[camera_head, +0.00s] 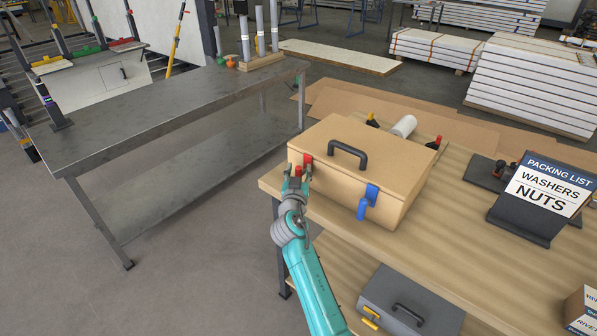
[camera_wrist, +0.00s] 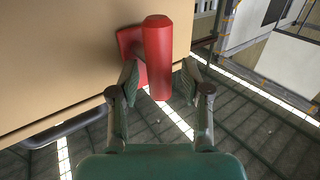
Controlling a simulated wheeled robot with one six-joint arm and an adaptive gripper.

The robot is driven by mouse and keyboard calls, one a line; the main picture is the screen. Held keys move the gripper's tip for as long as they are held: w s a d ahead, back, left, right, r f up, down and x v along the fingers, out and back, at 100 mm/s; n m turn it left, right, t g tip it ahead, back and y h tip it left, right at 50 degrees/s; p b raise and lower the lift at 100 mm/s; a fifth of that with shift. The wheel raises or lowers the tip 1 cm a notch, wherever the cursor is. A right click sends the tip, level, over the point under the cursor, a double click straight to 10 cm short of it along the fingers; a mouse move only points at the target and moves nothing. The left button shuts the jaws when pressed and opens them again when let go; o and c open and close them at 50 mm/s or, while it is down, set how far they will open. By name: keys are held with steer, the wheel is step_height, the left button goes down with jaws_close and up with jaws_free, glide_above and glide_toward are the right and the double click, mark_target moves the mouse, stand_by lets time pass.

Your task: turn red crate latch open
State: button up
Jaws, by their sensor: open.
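The tan crate (camera_head: 355,160) sits closed on the wooden table, with a black handle on its lid. The red latch (camera_head: 308,159) is on its front face at the left. In the wrist view the red latch (camera_wrist: 158,55) is a rounded bar on a red base plate against the tan wall. My gripper (camera_head: 296,172) is at the red latch. In the wrist view my gripper (camera_wrist: 160,80) is open, with one finger on each side of the bar's end. I cannot tell whether either finger touches it. A blue latch (camera_head: 369,197) is on the same face, to the right.
A packing list stand (camera_head: 540,195) is on the wooden table (camera_head: 460,240) at the right. A grey toolbox (camera_head: 405,300) is below, on the lower shelf. A grey metal bench (camera_head: 170,110) stands to the left, with open floor between.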

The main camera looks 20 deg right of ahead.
jaws_close()
steer(key=n+g, duration=0.1)
steer(key=n, duration=0.1)
steer(key=n+g, duration=0.1)
steer(key=shift+w+a+g, duration=0.25)
steer(key=shift+w+g, duration=0.05)
steer(key=shift+w, duration=0.05)
steer(key=n+g, duration=0.1)
steer(key=n, duration=0.1)
steer(key=n+g, duration=0.1)
steer(key=shift+w+a+f+g, duration=0.2)
steer(key=shift+w+a+g, duration=0.05)
steer(key=shift+w+g, duration=0.05)
steer(key=n+g, duration=0.1)
steer(key=f+n+g+h, duration=0.1)
steer(key=n+g, duration=0.1)
steer(key=shift+w+a+h, duration=0.15)
steer(key=shift+w+h, duration=0.05)
steer(key=shift+h, duration=0.1)
steer(key=shift+f+n+g+h, duration=0.3)
steer(key=shift+n+g+h, duration=0.3)
steer(key=shift+n+g, duration=0.5)
